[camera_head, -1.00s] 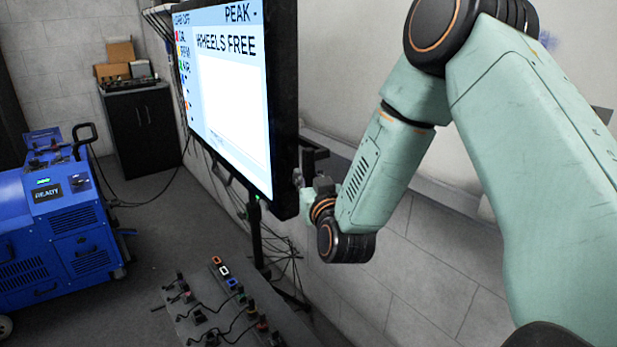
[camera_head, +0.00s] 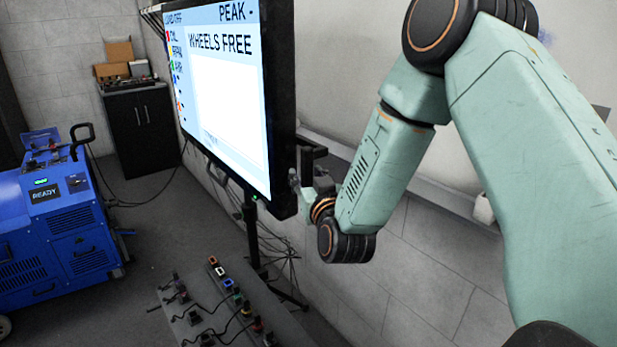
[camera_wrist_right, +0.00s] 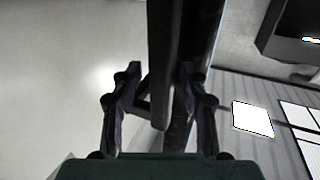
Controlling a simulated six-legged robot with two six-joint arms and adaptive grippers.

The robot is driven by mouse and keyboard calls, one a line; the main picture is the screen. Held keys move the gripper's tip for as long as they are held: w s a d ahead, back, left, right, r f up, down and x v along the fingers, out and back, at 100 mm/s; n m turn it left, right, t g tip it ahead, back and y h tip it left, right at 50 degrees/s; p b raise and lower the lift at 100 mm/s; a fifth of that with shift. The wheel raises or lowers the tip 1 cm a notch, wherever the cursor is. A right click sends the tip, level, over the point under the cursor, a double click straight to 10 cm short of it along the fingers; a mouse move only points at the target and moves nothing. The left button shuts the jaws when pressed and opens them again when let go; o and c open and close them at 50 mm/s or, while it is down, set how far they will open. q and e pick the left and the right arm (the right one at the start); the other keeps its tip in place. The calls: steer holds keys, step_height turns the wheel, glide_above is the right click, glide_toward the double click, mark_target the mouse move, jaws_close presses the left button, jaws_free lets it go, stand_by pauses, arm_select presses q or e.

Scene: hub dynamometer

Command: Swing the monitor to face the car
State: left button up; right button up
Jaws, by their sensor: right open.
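The monitor (camera_head: 231,100) stands on a dark post in the head view, its lit screen facing left and toward me, reading "WHEELS FREE". A dark handle-like bracket (camera_head: 312,152) sticks out behind its right edge. My right gripper (camera_head: 300,186) is at that edge near the bracket, partly hidden by the monitor. In the right wrist view, the open right gripper (camera_wrist_right: 160,76) has its fingers on either side of a long dark bar (camera_wrist_right: 165,45). I cannot tell whether they touch it. My left gripper and the car are not in view.
A blue machine (camera_head: 60,220) reading "READY" stands at the left. A black cabinet (camera_head: 143,130) with boxes on top is at the back. A grey panel with cables and plugs (camera_head: 250,300) lies low in front. A wall is close behind my right arm.

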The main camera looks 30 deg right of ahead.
steer(key=shift+s+a, duration=0.25)
steer(key=v, duration=1.1)
steer(key=shift+s+d, duration=0.2)
steer(key=shift+d, duration=0.1)
steer(key=s+a+f+g+y+b, duration=0.1)
steer(key=s+a+f+g+y, duration=0.15)
steer(key=f, duration=0.55)
steer(key=s+a+f+n+g+y+b, duration=0.1)
steer(key=s+a+f+g+b, duration=0.2)
steer(key=f, duration=0.6)
steer(key=s+a+f+g+y, duration=0.2)
steer(key=s+f+g, duration=0.15)
steer(key=f, duration=0.45)
steer(key=s+a+f+n+g+b, duration=0.2)
steer(key=s+f+g+b, duration=0.4)
steer(key=s+f, duration=1.2)
steer(key=shift+s+a+f+g, duration=0.3)
steer(key=shift+s+a+g, duration=0.1)
steer(key=shift+s+g, duration=0.6)
